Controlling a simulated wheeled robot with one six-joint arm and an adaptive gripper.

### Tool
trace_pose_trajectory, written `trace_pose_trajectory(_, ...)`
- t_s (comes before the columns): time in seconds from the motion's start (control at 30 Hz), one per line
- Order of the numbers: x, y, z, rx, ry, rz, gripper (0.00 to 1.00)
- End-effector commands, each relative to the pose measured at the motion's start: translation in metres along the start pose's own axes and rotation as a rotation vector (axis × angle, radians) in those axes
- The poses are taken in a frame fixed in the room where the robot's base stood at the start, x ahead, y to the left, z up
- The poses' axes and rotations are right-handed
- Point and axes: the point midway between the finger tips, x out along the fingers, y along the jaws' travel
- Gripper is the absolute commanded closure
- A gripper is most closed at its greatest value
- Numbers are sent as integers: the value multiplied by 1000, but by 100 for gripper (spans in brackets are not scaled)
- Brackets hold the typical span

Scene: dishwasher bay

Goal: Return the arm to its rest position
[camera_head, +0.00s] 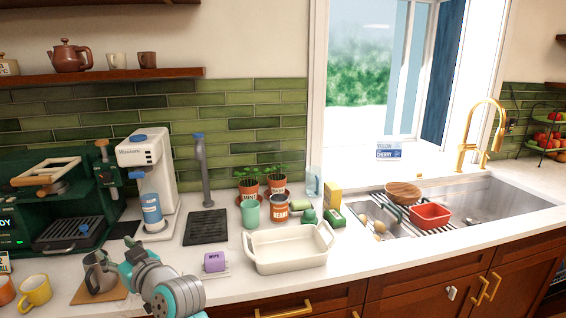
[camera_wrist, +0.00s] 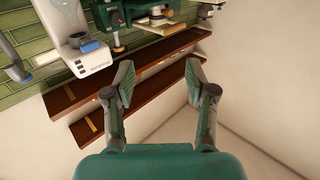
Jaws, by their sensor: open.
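My arm (camera_head: 165,285) shows at the lower left of the head view, with its teal and grey joints in front of the counter edge. The fingers cannot be made out there. In the wrist view my gripper (camera_wrist: 160,78) has its two fingers spread wide apart. Nothing is between them, and wall shelves and plain wall show beyond. The wrist picture looks turned over, with the machines at the top and the shelves below them.
A metal pitcher (camera_head: 98,272) and yellow mug (camera_head: 35,291) stand close left of my arm. A purple sponge (camera_head: 215,262) and white baking dish (camera_head: 288,248) stand to its right. The white dispenser (camera_head: 146,175) and green coffee machine (camera_head: 55,205) stand behind. The sink (camera_head: 500,200) is far right.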

Motion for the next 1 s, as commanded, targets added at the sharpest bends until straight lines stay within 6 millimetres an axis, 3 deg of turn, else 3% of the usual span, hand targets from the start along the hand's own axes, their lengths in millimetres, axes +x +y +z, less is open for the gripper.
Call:
trace_pose_trajectory(0.37,-34,25,54,21,-21,72,44)
trace_pose_trajectory(0.57,-69,45,101,38,-38,137,44)
trace_pose_trajectory(0.77,-135,68,169,62,-64,242,44)
trace_pose_trajectory(1.0,-230,84,241,86,-92,372,44)
